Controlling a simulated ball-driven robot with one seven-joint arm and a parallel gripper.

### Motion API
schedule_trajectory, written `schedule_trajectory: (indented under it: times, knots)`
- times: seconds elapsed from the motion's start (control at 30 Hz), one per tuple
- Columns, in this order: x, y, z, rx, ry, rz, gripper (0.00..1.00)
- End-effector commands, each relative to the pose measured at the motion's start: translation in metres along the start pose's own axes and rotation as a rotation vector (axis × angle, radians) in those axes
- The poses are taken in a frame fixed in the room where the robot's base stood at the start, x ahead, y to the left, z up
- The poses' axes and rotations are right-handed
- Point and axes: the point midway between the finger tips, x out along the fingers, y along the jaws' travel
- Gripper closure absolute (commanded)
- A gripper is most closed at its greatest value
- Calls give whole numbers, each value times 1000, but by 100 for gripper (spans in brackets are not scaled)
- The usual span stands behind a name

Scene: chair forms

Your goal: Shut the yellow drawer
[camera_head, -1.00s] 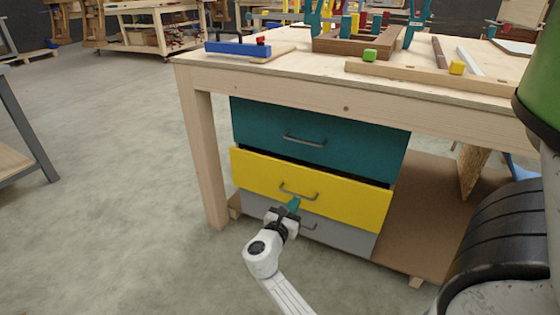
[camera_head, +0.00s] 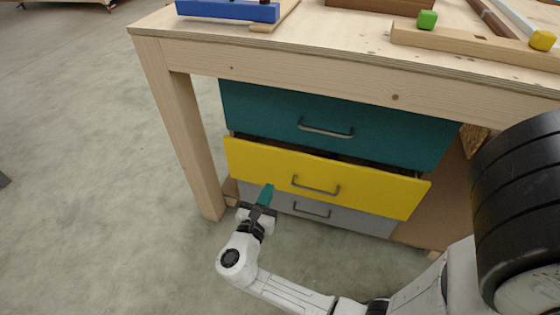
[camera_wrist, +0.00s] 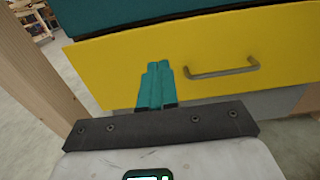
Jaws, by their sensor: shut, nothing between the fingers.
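The yellow drawer (camera_head: 375,190) is the middle one of a stack under the wooden bench. It stands partly out, with a dark gap above its front. Its grey bar handle (camera_head: 316,187) is at the middle of its front; the handle also shows in the wrist view (camera_wrist: 222,69). My gripper (camera_head: 267,190) has teal fingers, shut and empty. It is in front of the drawer's left part, left of the handle. In the wrist view my fingertips (camera_wrist: 155,68) overlap the yellow front; I cannot tell whether they touch it.
A teal drawer (camera_head: 390,128) is above and a grey drawer (camera_head: 350,215) below; both look closed. The bench leg (camera_head: 185,140) stands left of my gripper. A blue tool (camera_head: 228,11) and small blocks lie on the bench top. The floor at left is clear.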

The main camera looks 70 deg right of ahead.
Motion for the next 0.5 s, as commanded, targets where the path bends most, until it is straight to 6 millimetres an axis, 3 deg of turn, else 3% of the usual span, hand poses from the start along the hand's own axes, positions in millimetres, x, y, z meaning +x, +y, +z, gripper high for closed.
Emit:
schedule_trajectory:
  times: [0.3,0.5]
  knots:
    - [64,0,-3,2,-1,-4,100]
    - [96,0,-2,1,-2,-2,100]
